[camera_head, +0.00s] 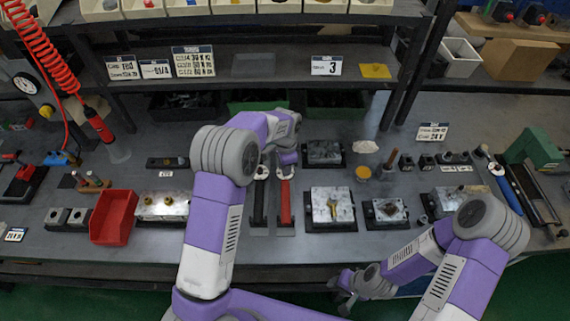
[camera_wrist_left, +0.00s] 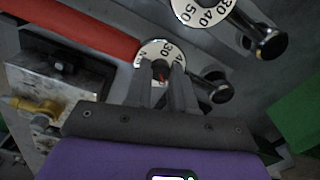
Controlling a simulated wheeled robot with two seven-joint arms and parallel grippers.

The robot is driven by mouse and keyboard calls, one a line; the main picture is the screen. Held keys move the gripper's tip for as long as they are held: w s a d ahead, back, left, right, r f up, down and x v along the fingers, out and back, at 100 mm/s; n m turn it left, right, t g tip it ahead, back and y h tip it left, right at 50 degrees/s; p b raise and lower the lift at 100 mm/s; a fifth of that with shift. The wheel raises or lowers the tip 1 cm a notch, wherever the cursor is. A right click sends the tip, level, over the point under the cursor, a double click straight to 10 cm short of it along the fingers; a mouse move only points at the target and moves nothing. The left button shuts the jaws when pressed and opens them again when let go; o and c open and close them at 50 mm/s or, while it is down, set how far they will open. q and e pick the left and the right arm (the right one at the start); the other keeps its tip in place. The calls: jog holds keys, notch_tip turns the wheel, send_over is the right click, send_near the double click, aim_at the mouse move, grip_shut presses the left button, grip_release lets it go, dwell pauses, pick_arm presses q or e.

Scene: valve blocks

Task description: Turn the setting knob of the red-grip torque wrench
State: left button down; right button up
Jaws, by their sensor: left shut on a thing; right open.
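The red-grip torque wrench (camera_head: 285,203) lies on the bench, its grip toward the front edge. In the left wrist view its red grip (camera_wrist_left: 85,35) runs to a white numbered dial (camera_wrist_left: 158,50) with a dark, shiny round end (camera_wrist_left: 216,90) beside it. My left gripper (camera_wrist_left: 162,76) is shut at this dial end, on the setting knob; its fingers hide part of it. In the head view the left gripper (camera_head: 277,160) is partly hidden by its own arm. My right gripper (camera_head: 344,292) is open and empty, low at the bench's front edge.
A dark-grip wrench (camera_head: 259,203) lies close beside, with its own dial (camera_wrist_left: 203,10). A metal block with a brass fitting (camera_head: 332,205) stands to the right, a red bin (camera_head: 114,217) to the left. A shelf (camera_head: 255,68) overhangs the back of the bench.

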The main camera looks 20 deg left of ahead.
pick_arm(q)
jog(key=n+p, duration=0.1)
jog(key=n, duration=0.3)
jog(key=shift+n, duration=0.3)
jog(key=n, duration=0.4)
jog(key=shift+p, duration=0.3)
jog(key=shift+n, duration=0.3)
jog(key=c, duration=1.2)
grip_release()
jog(key=shift+r, duration=0.15)
notch_tip(320, 180, up, 7)
jog(key=shift+d+r+p, duration=0.1)
jog(key=shift+r+p, duration=0.1)
jog(key=shift+p, duration=0.3)
